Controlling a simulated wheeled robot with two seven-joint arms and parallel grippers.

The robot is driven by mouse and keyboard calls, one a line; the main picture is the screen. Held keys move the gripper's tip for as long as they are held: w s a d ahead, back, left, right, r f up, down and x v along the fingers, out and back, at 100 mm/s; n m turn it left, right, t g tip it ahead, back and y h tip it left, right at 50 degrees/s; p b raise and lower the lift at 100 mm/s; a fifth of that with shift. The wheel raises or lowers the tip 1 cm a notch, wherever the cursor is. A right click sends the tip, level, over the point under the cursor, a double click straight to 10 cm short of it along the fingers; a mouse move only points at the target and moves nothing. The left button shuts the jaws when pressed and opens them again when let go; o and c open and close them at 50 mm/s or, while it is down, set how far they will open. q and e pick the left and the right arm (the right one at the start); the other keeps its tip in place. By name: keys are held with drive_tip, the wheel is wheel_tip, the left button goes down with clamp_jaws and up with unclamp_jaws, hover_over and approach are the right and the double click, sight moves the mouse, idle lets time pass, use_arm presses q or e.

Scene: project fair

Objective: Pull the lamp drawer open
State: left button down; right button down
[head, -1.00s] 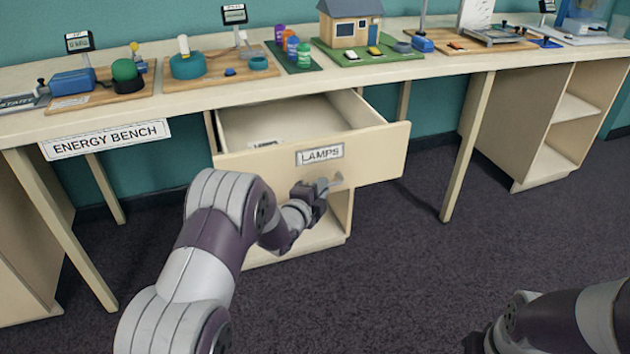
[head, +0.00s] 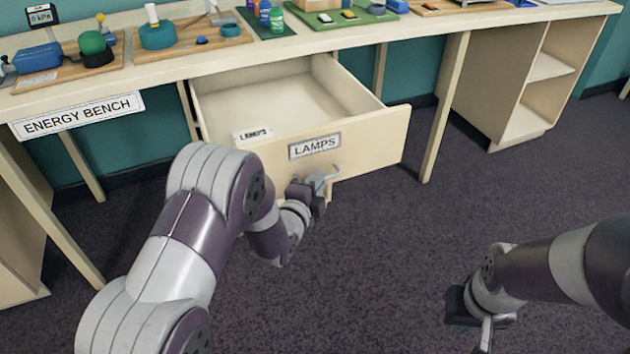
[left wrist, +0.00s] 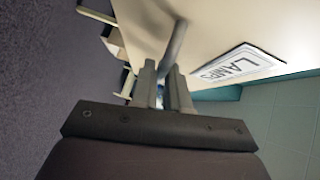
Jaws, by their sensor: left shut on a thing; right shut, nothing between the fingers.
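The lamp drawer (head: 375,137), pale wood with a LAMPS label (head: 314,146), stands well open under the bench. Its inside shows, with a small card marked with letters (head: 252,134) lying near the front. My left gripper (head: 318,190) is shut on the grey drawer handle (head: 330,177) below the label. In the left wrist view the fingers (left wrist: 167,88) close around the handle bar (left wrist: 176,45), beside the label (left wrist: 240,63). My right gripper (head: 486,335) is shut and empty, low at the right, away from the drawer.
The energy bench top (head: 300,43) carries several models, including a blue box (head: 38,57) and a teal dish (head: 157,36). A bench leg (head: 445,110) and an open shelf unit (head: 530,85) stand right of the drawer. The carpet (head: 390,240) in front is clear.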

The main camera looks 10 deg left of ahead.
use_arm(q)
drive_tip(key=c, duration=1.2)
unclamp_jaws()
drive_tip(key=shift+s, duration=0.1)
drive_tip(key=p+v, duration=0.2)
drive_tip(key=v, duration=1)
drive_tip(key=shift+s, duration=0.25)
drive_tip(key=shift+a, duration=0.1)
